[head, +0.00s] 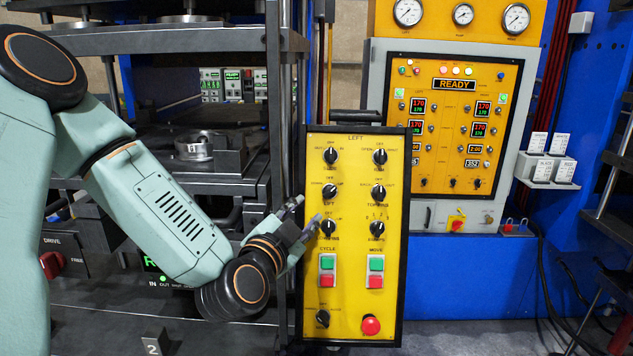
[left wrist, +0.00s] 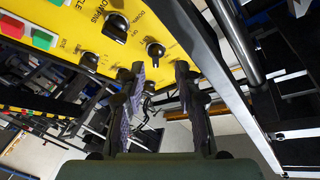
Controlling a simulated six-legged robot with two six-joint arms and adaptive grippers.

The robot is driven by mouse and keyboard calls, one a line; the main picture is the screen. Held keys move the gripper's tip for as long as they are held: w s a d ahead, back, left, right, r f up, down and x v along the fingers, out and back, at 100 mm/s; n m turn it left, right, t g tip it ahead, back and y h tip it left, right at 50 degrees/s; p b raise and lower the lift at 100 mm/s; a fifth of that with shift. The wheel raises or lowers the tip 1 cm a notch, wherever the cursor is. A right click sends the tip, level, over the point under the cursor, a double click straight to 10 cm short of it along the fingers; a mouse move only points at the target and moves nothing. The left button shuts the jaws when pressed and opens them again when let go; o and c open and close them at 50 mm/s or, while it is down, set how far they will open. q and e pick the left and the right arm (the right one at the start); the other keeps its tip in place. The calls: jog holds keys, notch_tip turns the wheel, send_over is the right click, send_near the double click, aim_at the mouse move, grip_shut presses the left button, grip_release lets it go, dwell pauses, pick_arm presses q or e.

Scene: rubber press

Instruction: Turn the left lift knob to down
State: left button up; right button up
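The left lift knob (head: 330,190) is a black rotary knob on the yellow control panel marked LEFT, in the left column, second from the top. Its exact pointer setting is too small to tell. My left gripper (head: 306,211) is just left of the panel, level with the gap between the lift knob and the knob below it. Its two fingertips are apart, with nothing between them. In the left wrist view, the open fingers (left wrist: 160,73) are close to a black knob (left wrist: 155,50), apparently the lift knob, with DOWN and OFF lettering nearby. My right gripper is out of view.
The knob below lift (head: 328,228) is close to my lower fingertip. Green and red cycle buttons (head: 327,270) and a red mushroom button (head: 371,326) are lower down. The panel has a raised black frame (head: 404,200). A dark press column (head: 275,110) stands left of it.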

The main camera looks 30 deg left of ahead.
aim_at(327, 193)
pick_arm(q)
jog(key=x, duration=0.7)
jog(key=shift+w+d+r, duration=0.3)
jog(key=shift+w+r, duration=0.05)
jog(key=shift+r, duration=0.05)
jog(key=shift+w+d+r, duration=0.1)
jog(key=shift+w+d, duration=0.6)
jog(key=shift+d, duration=0.15)
jog(key=shift+s+a, duration=0.25)
jog(key=shift+a, duration=0.45)
jog(key=c, duration=0.3)
jog(key=shift+c, duration=0.7)
jog(key=shift+w+d, duration=0.1)
jog(key=shift+d, duration=0.15)
grip_shut()
jog(key=shift+a, duration=0.15)
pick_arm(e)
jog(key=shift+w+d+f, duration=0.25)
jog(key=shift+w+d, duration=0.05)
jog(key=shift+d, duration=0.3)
